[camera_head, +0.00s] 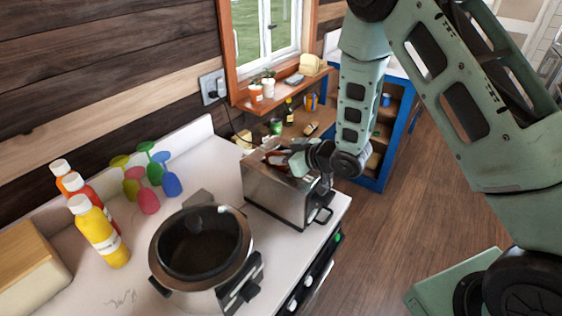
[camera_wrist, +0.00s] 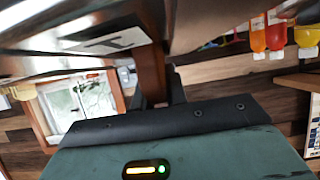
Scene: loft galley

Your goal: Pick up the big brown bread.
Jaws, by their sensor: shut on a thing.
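My gripper (camera_head: 288,163) is over the top of the silver toaster (camera_head: 272,196) on the white counter. It is shut on a brown piece, which looks like the brown bread (camera_head: 276,157), at the toaster's top opening. In the wrist view the brown bread (camera_wrist: 150,72) shows as a narrow brown strip at the dark fingers (camera_wrist: 160,95), beside the toaster's shiny side (camera_wrist: 60,35). Most of the bread is hidden by the gripper and the toaster. I cannot tell how far it sits inside the slot.
A round dark-lidded cooker (camera_head: 203,245) stands just left of the toaster. Colored glasses (camera_head: 147,180) and squeeze bottles (camera_head: 95,225) stand farther left. A window shelf (camera_head: 277,97) with small pots is behind. The floor (camera_head: 400,225) to the right is clear.

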